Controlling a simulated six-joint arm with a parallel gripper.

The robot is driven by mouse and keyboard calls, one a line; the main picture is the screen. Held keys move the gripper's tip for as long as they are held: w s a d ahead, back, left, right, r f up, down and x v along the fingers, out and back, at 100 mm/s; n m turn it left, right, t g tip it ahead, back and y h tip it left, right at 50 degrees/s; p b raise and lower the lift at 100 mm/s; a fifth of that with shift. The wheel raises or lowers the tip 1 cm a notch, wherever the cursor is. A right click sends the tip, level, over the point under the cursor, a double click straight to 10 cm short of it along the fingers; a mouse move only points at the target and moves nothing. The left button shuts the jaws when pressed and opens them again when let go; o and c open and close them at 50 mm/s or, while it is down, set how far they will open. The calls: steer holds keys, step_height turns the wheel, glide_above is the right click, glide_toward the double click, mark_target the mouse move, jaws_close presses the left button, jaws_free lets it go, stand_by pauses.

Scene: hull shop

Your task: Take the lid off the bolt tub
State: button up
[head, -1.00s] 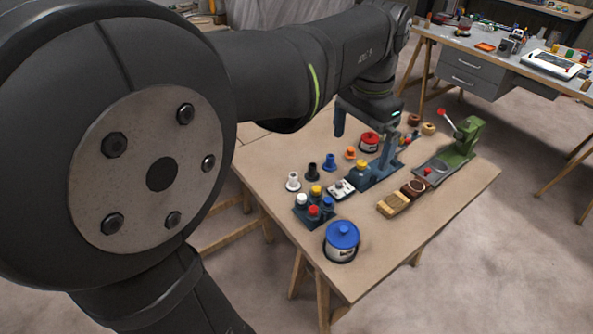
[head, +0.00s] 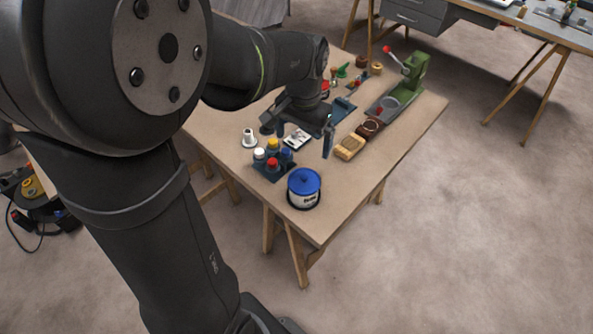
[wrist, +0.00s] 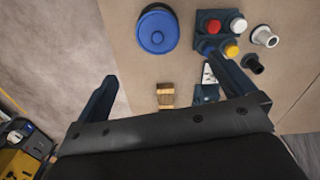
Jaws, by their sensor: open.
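My gripper (head: 304,139) is open and empty, behind the tub and above the table, apart from the lid. In the wrist view, my gripper (wrist: 163,70) has its fingers spread wide, with the lid beyond them. A second tub with a red lid (head: 325,88) is mostly hidden behind my arm.
A dark tray (head: 262,167) with several coloured-capped pieces stands just left of the blue-lidded tub. A white flanged piece (head: 249,137) is behind it. A wooden brush (head: 349,147) and a green press (head: 412,72) are to the right. The table's front right is clear.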

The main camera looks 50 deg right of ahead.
glide_above(304, 175)
steer(key=f, duration=0.8)
steer(key=shift+w+a+f, duration=0.15)
steer(key=shift+a+f, duration=0.05)
steer(key=shift+f, duration=0.15)
steer(key=shift+s+d+f, duration=0.1)
steer(key=shift+f, duration=1.25)
steer(key=shift+s+d+f, duration=0.1)
steer(key=shift+f, duration=1.2)
steer(key=shift+c, duration=0.2)
steer(key=c, duration=0.8)
steer(key=shift+c, duration=0.2)
steer(key=shift+r, duration=0.1)
